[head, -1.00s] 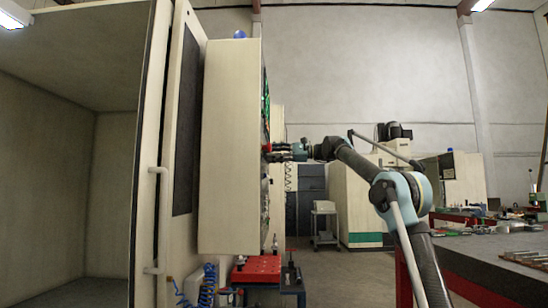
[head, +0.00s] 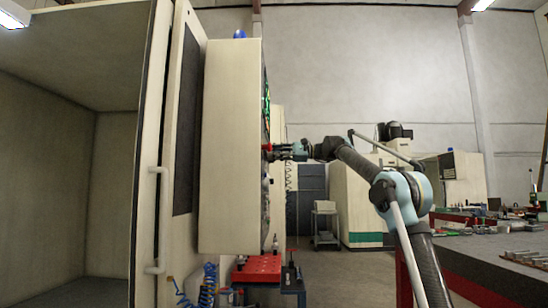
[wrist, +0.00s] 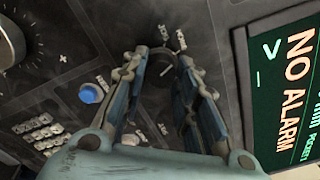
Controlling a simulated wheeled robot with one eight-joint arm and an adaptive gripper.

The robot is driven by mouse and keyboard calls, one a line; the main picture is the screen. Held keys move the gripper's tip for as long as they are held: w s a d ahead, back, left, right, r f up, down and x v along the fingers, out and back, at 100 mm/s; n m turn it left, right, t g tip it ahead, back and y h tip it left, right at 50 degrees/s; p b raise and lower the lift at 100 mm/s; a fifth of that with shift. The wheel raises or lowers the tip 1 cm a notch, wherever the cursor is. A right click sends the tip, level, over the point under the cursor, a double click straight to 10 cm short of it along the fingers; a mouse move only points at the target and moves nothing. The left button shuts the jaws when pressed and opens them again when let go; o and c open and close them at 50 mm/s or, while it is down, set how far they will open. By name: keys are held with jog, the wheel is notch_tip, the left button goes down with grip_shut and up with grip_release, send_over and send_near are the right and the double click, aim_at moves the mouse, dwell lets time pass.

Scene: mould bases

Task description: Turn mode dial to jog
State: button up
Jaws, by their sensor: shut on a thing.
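The mode dial (wrist: 161,67) is a dark round knob on the grey control panel, near the top centre of the wrist view. In the head view my gripper (head: 276,151) meets the panel face, which is seen edge-on.
A green screen (wrist: 290,90) reading NO ALARM is right of my gripper. A blue button (wrist: 90,93), white keys (wrist: 38,128) and a larger dial (wrist: 10,42) are to the left. In the head view, the pale panel housing (head: 228,150) stands beside open floor.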

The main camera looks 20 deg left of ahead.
jog(key=n, duration=0.7)
jog(key=shift+f, duration=0.1)
dwell(0.5)
jog(key=o, duration=1.1)
jog(key=shift+c, duration=0.2)
jog(key=v, duration=1.2)
jog(key=shift+w, duration=0.2)
